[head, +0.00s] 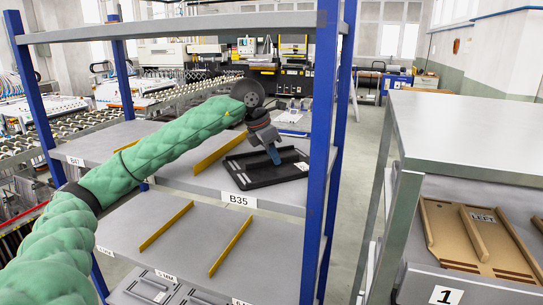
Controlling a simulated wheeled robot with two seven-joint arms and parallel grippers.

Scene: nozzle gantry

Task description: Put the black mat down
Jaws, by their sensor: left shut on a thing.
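The black mat (258,179) looks like a flat dark tray with a raised rim. It is at the right end of the middle shelf (215,176), behind the B35 label. My left arm reaches in from the left in a green sleeve. My left gripper (275,158) points down at the mat's middle and is shut on it. The gripper's fingertips and part of the mat hide each other's contact. I cannot tell whether the mat rests on the shelf or hangs just above it. My right gripper is not in view.
Blue rack posts (318,130) stand close to the mat's right. A top shelf (180,24) runs above my arm. Yellow divider strips (217,153) lie on the shelves. The lower shelf (260,240) is otherwise bare. A grey cart (470,125) with a brown tray (478,240) stands right.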

